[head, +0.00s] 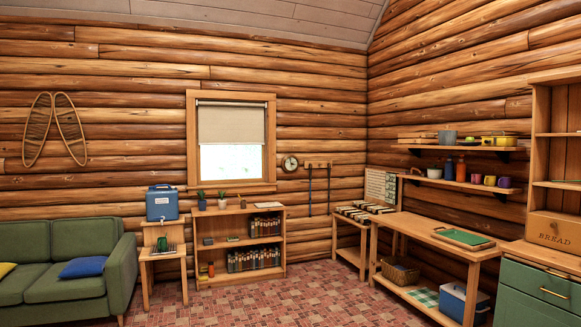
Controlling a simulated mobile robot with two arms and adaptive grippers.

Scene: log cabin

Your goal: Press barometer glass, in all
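A round dial with a dark rim and a pale face (290,163), which looks like the barometer, hangs on the back log wall just right of the window. It is small and far off, so its glass and any needle cannot be made out. Neither of my grippers shows in the head view.
A low bookcase (240,212) stands below the window and dial. Left of it are a small stand (162,254) with a blue cooler (162,203) and a green sofa (60,272). A workbench (428,232) lines the right wall. The patterned floor (270,303) is clear in the middle.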

